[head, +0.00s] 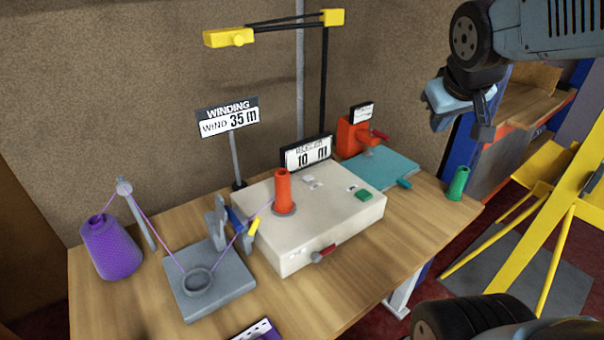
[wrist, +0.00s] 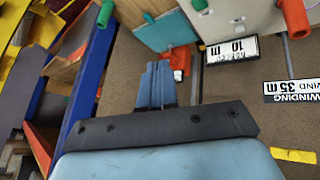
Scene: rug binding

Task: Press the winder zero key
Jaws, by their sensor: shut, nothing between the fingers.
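The winder (head: 325,232) is a cream box on the wooden table, with an orange cone (head: 283,190) standing on top. A display (head: 307,154) at its back edge reads 10 m. Small pale keys (head: 312,182) sit in front of the display, and a green key (head: 363,195) sits near the right edge. The key labels are too small to read, so I cannot tell which is the zero key. My gripper (head: 483,132) is shut and empty, raised to the right of the winder. In the wrist view, my shut fingers (wrist: 157,85) show with the display (wrist: 232,50) beyond, upside down.
A sign (head: 228,118) reads WIND 35 m. A purple yarn cone (head: 108,247) and a grey tension stand (head: 208,283) are left. A red device (head: 352,136), teal mat (head: 380,170) and green spool (head: 458,183) are right. A yellow frame (head: 560,200) stands beyond the table.

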